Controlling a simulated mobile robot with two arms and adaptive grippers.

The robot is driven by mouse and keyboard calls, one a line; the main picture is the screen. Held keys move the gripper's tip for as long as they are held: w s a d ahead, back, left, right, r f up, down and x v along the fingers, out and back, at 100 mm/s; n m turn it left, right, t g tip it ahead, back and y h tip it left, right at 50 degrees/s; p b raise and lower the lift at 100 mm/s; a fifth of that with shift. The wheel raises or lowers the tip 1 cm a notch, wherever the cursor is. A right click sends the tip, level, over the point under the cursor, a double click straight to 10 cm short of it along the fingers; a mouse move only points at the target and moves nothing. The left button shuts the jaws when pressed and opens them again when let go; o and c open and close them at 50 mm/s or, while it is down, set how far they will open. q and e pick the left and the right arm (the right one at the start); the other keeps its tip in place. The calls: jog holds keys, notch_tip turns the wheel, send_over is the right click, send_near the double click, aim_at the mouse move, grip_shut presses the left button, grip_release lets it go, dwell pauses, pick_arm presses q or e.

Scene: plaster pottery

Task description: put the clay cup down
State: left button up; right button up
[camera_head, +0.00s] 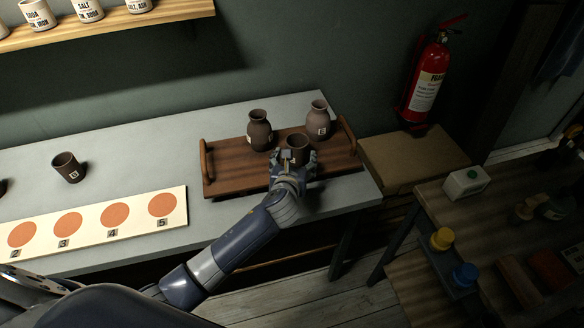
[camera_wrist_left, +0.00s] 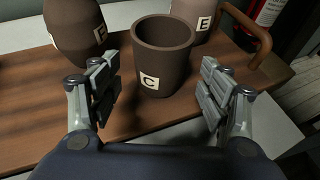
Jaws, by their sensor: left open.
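The dark brown clay cup (camera_head: 297,146) stands upright on the wooden tray (camera_head: 232,181) in the head view. In the left wrist view the cup (camera_wrist_left: 162,50) shows an open, empty-looking mouth and a white label with the letter C. My left gripper (camera_head: 293,163) is at the near side of the cup. In the left wrist view my left gripper (camera_wrist_left: 160,92) is open, with one finger on each side and gaps between both fingers and the cup. My right gripper is in neither view.
Two brown vases stand on the tray behind the cup, one at left (camera_head: 259,132) and one marked E (camera_head: 318,122). Another dark cup (camera_head: 68,168) stands on the grey table (camera_head: 130,150). A board with numbered orange circles (camera_head: 90,236) lies at the table's front.

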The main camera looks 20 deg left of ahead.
pick_arm(q)
jog(key=v, duration=0.6)
dwell(0.4)
